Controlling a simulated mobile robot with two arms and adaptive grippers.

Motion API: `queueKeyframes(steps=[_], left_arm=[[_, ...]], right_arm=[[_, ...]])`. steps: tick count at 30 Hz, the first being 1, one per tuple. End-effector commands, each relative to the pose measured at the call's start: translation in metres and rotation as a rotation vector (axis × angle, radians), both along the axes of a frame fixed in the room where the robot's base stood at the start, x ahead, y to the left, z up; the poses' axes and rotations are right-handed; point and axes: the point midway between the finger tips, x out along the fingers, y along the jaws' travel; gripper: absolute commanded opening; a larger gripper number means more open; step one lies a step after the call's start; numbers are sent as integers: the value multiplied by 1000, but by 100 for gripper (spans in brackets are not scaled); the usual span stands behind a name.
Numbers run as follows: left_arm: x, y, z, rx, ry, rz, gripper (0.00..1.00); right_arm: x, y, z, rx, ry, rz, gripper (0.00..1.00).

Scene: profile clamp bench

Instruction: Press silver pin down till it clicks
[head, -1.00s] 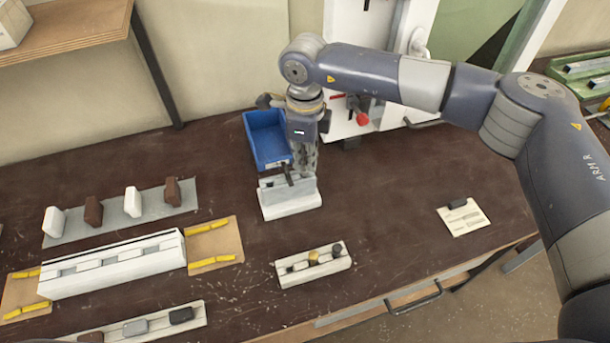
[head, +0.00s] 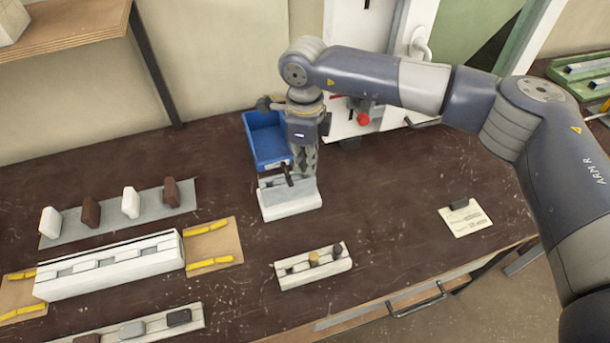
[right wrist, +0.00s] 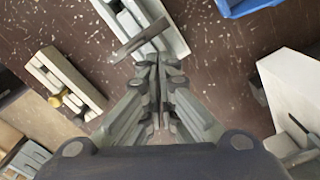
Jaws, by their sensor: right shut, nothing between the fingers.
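A white clamp block (head: 291,203) with a grey top stands on the bench in front of the blue bin. A dark bar-shaped handle (head: 287,174) sticks up from it. The block (right wrist: 170,32) and its handle (right wrist: 139,40) also show at the top of the right wrist view. My right gripper (head: 304,172) points down at the block's back right part. Its fingertips (right wrist: 160,62) are shut and empty, close to the handle's near side; I cannot tell whether they touch anything. I cannot make out a silver pin for certain; the fingers hide part of the block. My left gripper is out of view.
A blue bin (head: 268,140) stands just behind the block. A white holder (head: 316,270) with black and brass-coloured knobs lies in front. A long white rail (head: 110,268) and a grey strip with blocks (head: 160,206) are at left. The bench right of the block is clear, up to a card (head: 465,222).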

Motion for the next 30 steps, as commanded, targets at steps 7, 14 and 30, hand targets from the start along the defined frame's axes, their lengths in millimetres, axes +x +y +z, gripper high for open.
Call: queueKeyframes(steps=[7,14,30], left_arm=[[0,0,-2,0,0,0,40],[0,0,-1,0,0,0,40],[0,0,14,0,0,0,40]], right_arm=[[0,0,-3,-2,2,0,0],[0,0,0,-2,1,0,0],[0,0,42,0,0,0,0]])
